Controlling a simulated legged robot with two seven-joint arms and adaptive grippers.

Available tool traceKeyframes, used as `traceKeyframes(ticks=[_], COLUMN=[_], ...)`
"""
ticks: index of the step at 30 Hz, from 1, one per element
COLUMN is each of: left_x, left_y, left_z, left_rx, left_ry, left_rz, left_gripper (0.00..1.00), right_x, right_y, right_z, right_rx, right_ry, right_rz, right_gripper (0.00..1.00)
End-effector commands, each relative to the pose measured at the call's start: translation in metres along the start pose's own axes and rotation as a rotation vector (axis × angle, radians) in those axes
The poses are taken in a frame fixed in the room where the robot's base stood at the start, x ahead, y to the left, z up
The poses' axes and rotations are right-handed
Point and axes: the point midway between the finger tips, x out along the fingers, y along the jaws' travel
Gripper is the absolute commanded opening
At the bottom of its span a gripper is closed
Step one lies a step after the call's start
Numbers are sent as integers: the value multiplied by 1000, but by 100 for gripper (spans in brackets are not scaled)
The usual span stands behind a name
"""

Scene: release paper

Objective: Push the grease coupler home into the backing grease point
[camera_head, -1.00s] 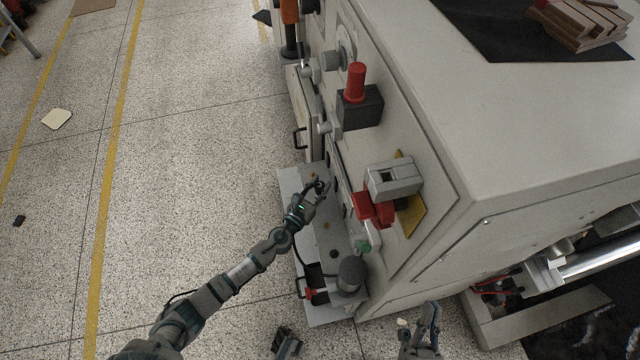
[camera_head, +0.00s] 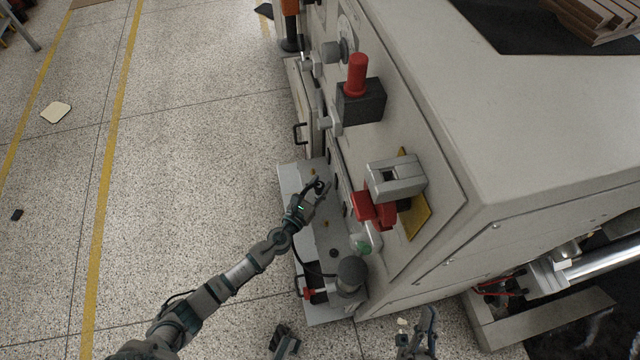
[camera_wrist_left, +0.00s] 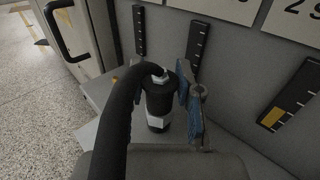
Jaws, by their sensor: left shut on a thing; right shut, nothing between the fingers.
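My left gripper (camera_head: 321,186) is shut on the grease coupler over the grey ledge at the machine's foot. In the left wrist view the coupler (camera_wrist_left: 159,98) is a black upright cylinder with a bright metal collar low down. A thick black hose curves from its top across the near left. My right gripper (camera_head: 431,318) is shut and empty at the bottom of the head view.
The ledge (camera_head: 295,185) carries small yellow and dark fittings and a grey cylindrical pot (camera_head: 350,275). Black scaled gauges (camera_wrist_left: 196,52) line the panel beside the coupler. A red lever (camera_head: 372,209) and red-topped block (camera_head: 361,102) stick out from the machine. Open floor lies left.

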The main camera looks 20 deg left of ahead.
Motion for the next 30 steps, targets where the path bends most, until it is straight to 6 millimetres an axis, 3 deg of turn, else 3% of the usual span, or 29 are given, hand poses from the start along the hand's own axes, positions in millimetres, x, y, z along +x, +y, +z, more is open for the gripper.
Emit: traceKeyframes(ticks=[8,9,12,23,30], left_x=[0,0,0,-4,-48], left_y=[0,0,0,0,0], left_z=[-6,-5,-4,-6,-8], left_rx=[0,0,0,0,1], left_ry=[0,-1,-1,1,4], left_rz=[0,0,0,0,-1], left_gripper=[0,42,64,64,64], right_x=[-5,-4,-4,-4,-4], right_y=[1,1,1,1,1], right_z=[7,6,5,6,6], right_rx=[2,1,1,1,1], right_ry=[-9,-8,-8,-8,-8], right_rz=[2,2,2,2,2], right_gripper=[0,0,0,0,0])
